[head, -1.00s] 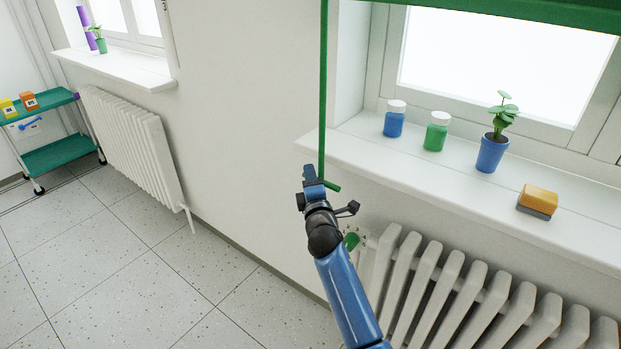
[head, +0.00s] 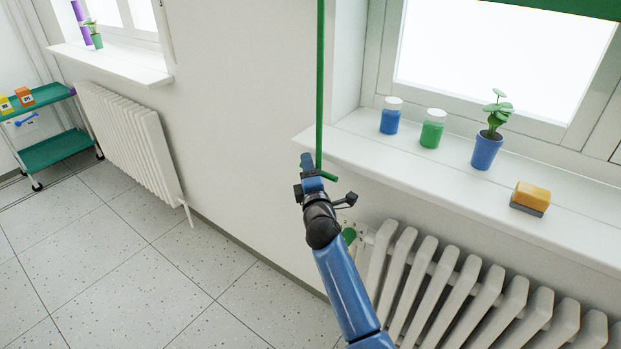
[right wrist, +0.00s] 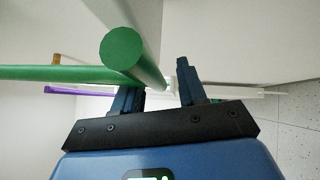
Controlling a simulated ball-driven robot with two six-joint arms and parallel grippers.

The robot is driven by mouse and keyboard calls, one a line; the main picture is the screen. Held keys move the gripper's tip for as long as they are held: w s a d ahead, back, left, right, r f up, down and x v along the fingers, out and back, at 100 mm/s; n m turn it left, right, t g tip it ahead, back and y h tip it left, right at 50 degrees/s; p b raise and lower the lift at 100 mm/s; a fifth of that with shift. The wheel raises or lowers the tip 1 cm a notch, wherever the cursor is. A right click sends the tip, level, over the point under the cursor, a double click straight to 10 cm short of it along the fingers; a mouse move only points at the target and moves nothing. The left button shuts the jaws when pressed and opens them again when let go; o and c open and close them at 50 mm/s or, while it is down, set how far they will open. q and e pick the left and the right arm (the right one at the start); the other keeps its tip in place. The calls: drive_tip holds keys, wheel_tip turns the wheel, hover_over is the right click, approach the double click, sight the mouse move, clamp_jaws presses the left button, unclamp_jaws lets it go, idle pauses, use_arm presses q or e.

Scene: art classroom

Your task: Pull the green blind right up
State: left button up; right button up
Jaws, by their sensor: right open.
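The lower edge of the green blind (head: 560,7) shows at the top right of the head view; the rest is out of frame. A thin green rod (head: 320,90) hangs left of the window and ends in a short bent handle (head: 330,178). My right gripper (head: 308,164) is at the rod's lower end. In the right wrist view, my open fingers (right wrist: 157,90) point away, and the handle's round green end (right wrist: 122,48) faces the camera, with its shaft running toward the space between the fingers. I cannot tell whether they touch it. My left gripper is out of view.
The white windowsill (head: 400,150) holds a blue jar (head: 390,120), a green jar (head: 432,132), a potted plant (head: 487,150) and a sponge (head: 528,197). A white radiator (head: 450,290) stands below. The floor at left is clear, with a green trolley (head: 55,148) farther back.

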drive_tip(key=p+v, duration=0.1)
drive_tip(key=v, duration=0.9)
drive_tip(key=shift+s, duration=0.3)
